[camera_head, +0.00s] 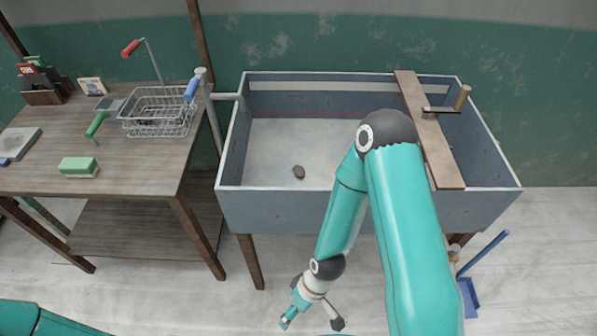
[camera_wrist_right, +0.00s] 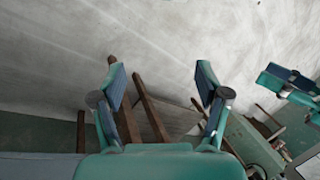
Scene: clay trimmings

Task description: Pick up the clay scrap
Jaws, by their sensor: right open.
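The clay scrap (camera_head: 299,171) is a small dark grey-brown lump on the floor of the blue-grey trough (camera_head: 270,208), near its front wall. My right gripper (camera_head: 312,322) hangs low in front of the trough, outside it and well short of the scrap. Its two fingers are spread with nothing between them, as the right wrist view (camera_wrist_right: 160,82) also shows. The scrap does not show in the wrist view. A teal and blue part, seemingly my left gripper (camera_wrist_right: 290,82), shows at the right of the wrist view; its opening is unclear.
A wooden plank (camera_head: 428,130) lies across the trough's right side, with a crank handle (camera_head: 462,97) beside it. A wooden table (camera_head: 150,170) on the left holds a wire basket (camera_head: 160,128) and a green sponge (camera_head: 79,167). A blue dustpan (camera_head: 469,297) is at the lower right.

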